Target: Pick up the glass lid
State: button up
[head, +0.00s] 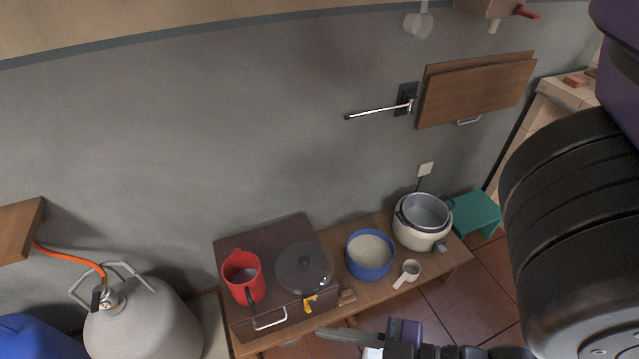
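The glass lid (304,268) is round, dark and see-through, with a small knob near its middle. It lies on top of the dark brown box (283,232), at the box's right side. My gripper (350,338) shows only in part at the bottom edge of the head view. It appears below and to the right of the lid, apart from it. One grey finger points left; the rest is cut off by the frame, so its opening cannot be made out.
A red pitcher (243,277) stands just left of the lid. A small yellow-orange item (310,303) is near the box's front edge. A blue bowl (370,254), a white measuring cup (407,273) and a white cooker (420,233) stand to the right on the wooden bench (447,262).

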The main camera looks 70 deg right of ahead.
aim_at(302, 269)
jog(key=z, duration=1.45)
jog(key=k+z, duration=0.4)
jog(key=k+l+z, duration=0.2)
jog(key=z, duration=0.2)
jog(key=k+l, duration=0.05)
jog(key=k, duration=0.05)
